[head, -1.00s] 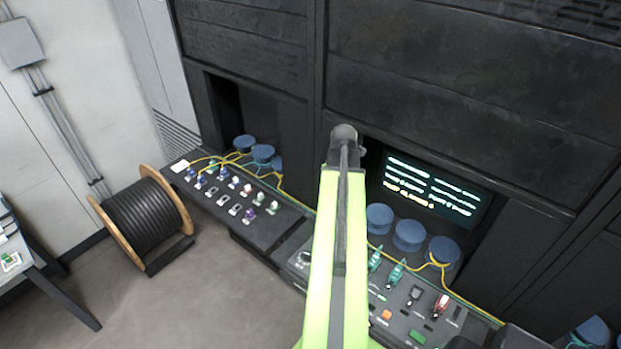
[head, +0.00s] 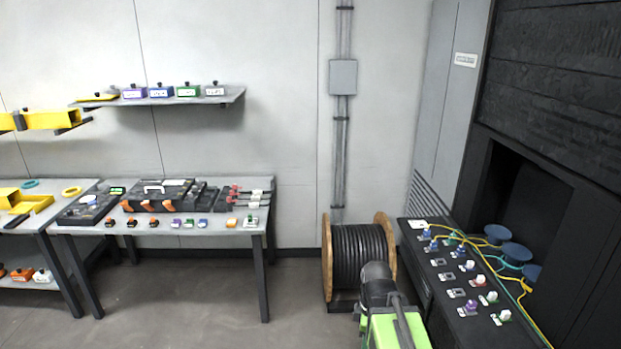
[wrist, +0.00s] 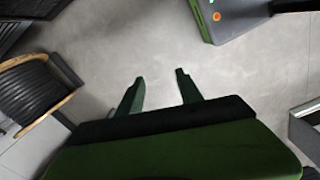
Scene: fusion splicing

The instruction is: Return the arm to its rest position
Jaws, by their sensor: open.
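My green arm (head: 393,325) shows at the bottom of the head view, right of centre, in front of the cable drum. The gripper itself cannot be made out in the head view. In the wrist view my gripper (wrist: 160,90) is open, with its two dark green fingers apart and nothing between them. Bare grey floor lies beyond the fingertips.
A black cable drum (head: 357,258) with wooden flanges stands by the wall. A connector panel (head: 445,285) is at the right. A workbench (head: 165,236) with several tools stands at the left, under a shelf (head: 225,98). The floor (head: 285,310) between is clear.

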